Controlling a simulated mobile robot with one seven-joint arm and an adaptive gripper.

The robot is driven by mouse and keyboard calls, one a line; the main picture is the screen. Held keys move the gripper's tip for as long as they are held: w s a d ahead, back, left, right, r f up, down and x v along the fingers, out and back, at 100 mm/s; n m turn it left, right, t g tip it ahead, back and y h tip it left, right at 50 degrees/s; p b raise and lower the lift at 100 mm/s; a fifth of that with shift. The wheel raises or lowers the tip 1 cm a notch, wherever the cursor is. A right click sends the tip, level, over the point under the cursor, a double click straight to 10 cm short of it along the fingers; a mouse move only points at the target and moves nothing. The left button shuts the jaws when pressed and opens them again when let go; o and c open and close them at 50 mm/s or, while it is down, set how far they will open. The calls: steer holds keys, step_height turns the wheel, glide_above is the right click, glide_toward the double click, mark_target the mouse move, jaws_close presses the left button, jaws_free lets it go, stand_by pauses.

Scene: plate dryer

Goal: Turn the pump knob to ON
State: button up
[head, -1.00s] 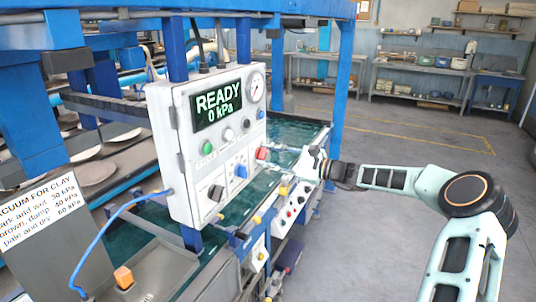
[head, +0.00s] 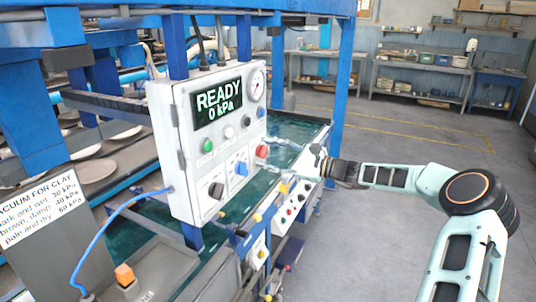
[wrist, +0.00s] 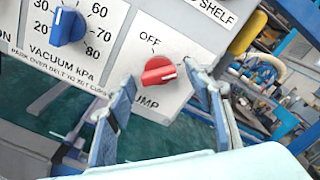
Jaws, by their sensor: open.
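The red pump knob (wrist: 158,71) is on the white control panel (head: 180,145), below the word OFF and above a partly hidden PUMP label. Its white mark is at its right end, away from OFF. No ON label is readable beside it. The knob also shows in the head view (head: 262,151). My gripper (wrist: 160,75) is open, one finger on each side of the knob in the wrist view. In the head view it stands a little off the panel, to the right of the knob, and does not appear to hold it. The display (head: 218,104) reads READY 0 kPa.
A blue vacuum knob (wrist: 67,26) is left of the red one; a black knob (head: 216,190) sits lower left. A round gauge (head: 256,86) tops the panel. A lower box with buttons (head: 292,205) stands below my gripper. Open floor (head: 400,240) lies right.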

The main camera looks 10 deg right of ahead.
steer(key=v, duration=1.1)
steer(key=shift+s+d, duration=0.2)
steer(key=shift+d, duration=0.1)
